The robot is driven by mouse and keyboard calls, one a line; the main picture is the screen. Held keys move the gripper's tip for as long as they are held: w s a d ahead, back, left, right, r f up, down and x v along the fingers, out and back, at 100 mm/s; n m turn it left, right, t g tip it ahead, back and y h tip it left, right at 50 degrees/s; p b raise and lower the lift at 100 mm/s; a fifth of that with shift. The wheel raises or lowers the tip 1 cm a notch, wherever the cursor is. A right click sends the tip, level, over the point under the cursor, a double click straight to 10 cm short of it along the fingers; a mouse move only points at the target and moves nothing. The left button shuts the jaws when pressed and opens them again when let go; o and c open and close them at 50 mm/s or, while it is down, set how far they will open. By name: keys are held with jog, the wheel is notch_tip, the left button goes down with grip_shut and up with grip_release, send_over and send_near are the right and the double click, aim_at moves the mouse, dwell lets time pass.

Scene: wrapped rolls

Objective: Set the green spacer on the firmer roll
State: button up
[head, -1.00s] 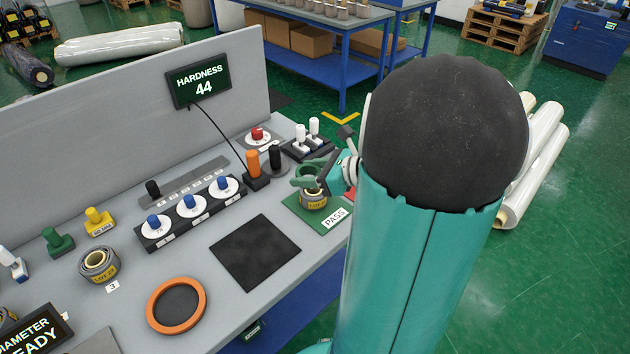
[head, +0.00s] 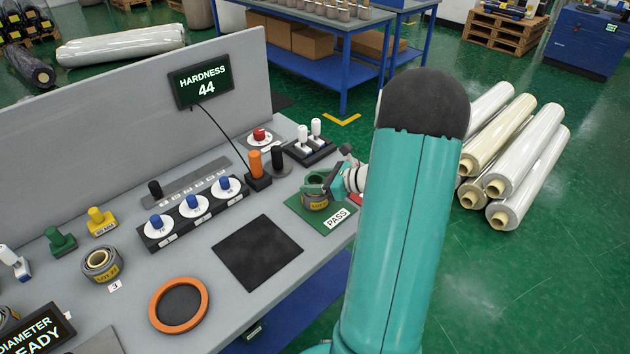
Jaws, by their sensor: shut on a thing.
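The green spacer (head: 315,185) is at the top of a grey roll with a yellow label (head: 315,201). That roll stands on the green mat marked PASS (head: 338,217). My gripper (head: 332,183) is shut on the spacer from the right, its fingers partly hidden. The spacer looks level and very close to the roll's top; I cannot tell if they touch. Another grey roll with a yellow label (head: 100,265) stands at the left beside a card marked 3. The hardness display (head: 200,84) reads 44.
An orange ring (head: 179,305) and a black pad (head: 257,251) lie on the bench front. Near the mat are an orange-handled probe (head: 255,163) and a white-handled block (head: 309,148). A row of blue knobs (head: 194,205) stands left of the mat.

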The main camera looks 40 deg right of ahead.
jog(key=shift+f, duration=0.5)
jog(key=o, duration=1)
jog(key=shift+c, duration=0.2)
